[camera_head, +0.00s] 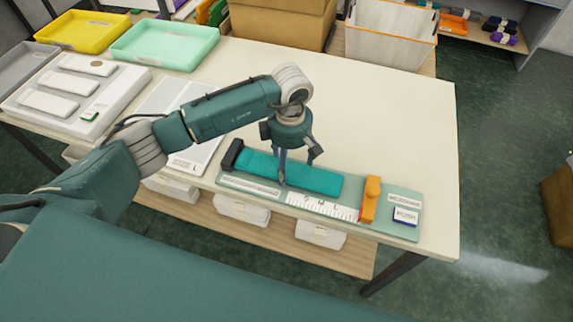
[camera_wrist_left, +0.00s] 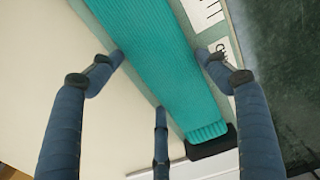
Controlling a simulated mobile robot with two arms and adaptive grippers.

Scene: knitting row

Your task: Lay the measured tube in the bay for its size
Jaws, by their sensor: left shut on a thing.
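The ribbed teal tube (camera_head: 310,178) lies along a pale green measuring board (camera_head: 376,229), its left end by a black end stop (camera_head: 232,153). The board has a white ruler (camera_head: 322,207) with size letters and an orange slider (camera_head: 370,198). My left gripper (camera_head: 296,170) is over the tube's middle, its fingers shut on the tube. In the left wrist view the tube (camera_wrist_left: 170,60) runs between the fingers (camera_wrist_left: 162,75), near the black stop (camera_wrist_left: 210,142). My right gripper is not in view.
A white tray (camera_head: 119,94) with several pale blocks stands at the table's left. Behind it are a yellow tray (camera_head: 84,31) and a mint tray (camera_head: 165,41). The table's right side (camera_head: 405,120) is clear. Wrapped bundles sit on the shelf below.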

